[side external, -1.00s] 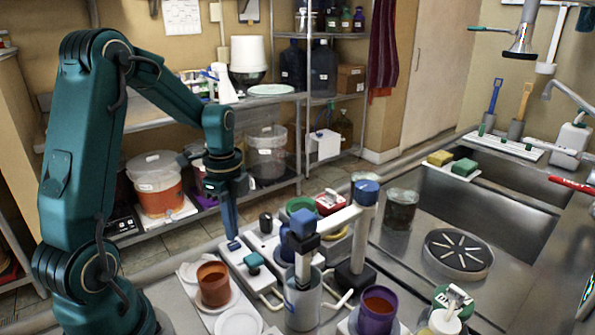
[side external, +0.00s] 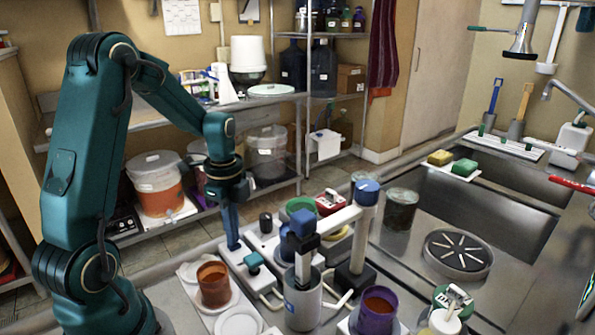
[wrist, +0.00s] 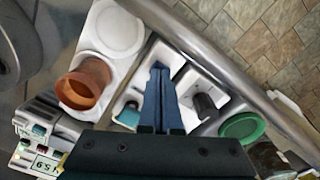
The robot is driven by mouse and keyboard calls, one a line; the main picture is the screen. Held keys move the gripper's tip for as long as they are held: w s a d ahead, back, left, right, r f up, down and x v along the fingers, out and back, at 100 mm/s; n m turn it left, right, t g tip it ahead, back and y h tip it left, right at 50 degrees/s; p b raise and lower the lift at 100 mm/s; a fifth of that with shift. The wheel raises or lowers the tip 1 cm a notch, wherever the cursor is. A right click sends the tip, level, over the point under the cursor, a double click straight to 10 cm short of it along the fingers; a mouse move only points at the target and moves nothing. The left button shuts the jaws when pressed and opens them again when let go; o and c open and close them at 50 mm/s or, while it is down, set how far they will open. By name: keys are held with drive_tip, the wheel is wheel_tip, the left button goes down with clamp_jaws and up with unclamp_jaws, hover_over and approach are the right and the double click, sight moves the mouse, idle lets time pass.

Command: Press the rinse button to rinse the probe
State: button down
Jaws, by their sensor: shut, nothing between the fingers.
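My gripper (side external: 233,246) points straight down with its blue fingers shut and empty. Its tips are at the far end of a white box, between a teal button (side external: 252,262) and a black knob (side external: 265,222). In the wrist view the shut fingertips (wrist: 158,68) lie over the white surface; the teal button (wrist: 130,115) is at left and the black knob (wrist: 205,104) at right. Whatever is under the tips is hidden, and I cannot tell whether they touch. No button label is legible. The probe stand's blue head (side external: 303,222) is above a metal beaker (side external: 303,300).
A purple cup (side external: 377,308) is at the front right. The stand's blue-capped post (side external: 367,193) rises right of the beaker. The sink (side external: 490,205) is farther right.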

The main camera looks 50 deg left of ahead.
drive_tip(key=shift+f, duration=0.4)
drive_tip(key=shift+r, duration=3.05)
